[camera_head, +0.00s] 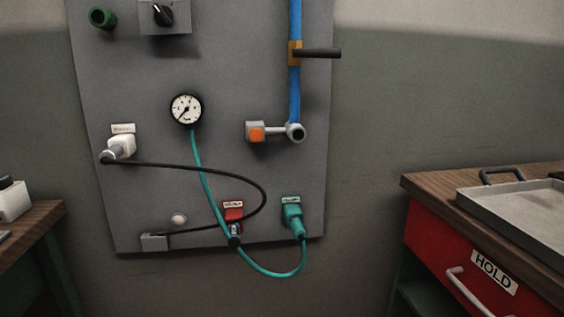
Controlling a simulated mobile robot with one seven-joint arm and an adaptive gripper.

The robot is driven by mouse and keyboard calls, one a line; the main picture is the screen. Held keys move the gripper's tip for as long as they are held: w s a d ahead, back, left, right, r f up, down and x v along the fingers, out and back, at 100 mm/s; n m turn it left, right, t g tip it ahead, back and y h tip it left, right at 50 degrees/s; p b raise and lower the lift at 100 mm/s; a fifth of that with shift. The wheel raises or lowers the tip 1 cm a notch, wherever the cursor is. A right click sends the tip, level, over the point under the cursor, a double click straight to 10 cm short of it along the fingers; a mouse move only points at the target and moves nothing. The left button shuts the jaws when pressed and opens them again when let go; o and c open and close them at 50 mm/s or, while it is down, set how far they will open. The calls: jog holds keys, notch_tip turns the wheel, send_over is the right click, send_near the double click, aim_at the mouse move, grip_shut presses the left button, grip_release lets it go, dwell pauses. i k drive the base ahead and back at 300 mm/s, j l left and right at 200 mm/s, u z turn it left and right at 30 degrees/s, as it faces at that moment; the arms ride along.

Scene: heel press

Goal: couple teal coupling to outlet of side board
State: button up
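The side board is a grey panel (230,60) on the wall. A teal hose (207,185) runs down from a round gauge (186,109), loops below the board and rises to a teal block (293,213) with a small label at lower right. A coupling at the hose end (300,234) shows at the block's underside; I cannot tell whether it is seated. A red outlet (233,211) and a white outlet (122,146) also carry labels, too small to read surely. A dark and metal end (235,238) shows under the red outlet. My gripper is not in view.
A black cable (200,166) runs from the white outlet, crossing the teal hose, to a small grey box (155,242). A blue pipe (295,90) has a black lever (321,53). At right, a red drawer (440,250) marked HOLD sits under a bench with a tray (510,200).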

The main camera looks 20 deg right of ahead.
aim_at(298, 233)
jog(key=l+z, duration=0.3)
jog(key=z, duration=0.2)
jog(key=l+z, duration=0.3)
jog(key=z, duration=0.2)
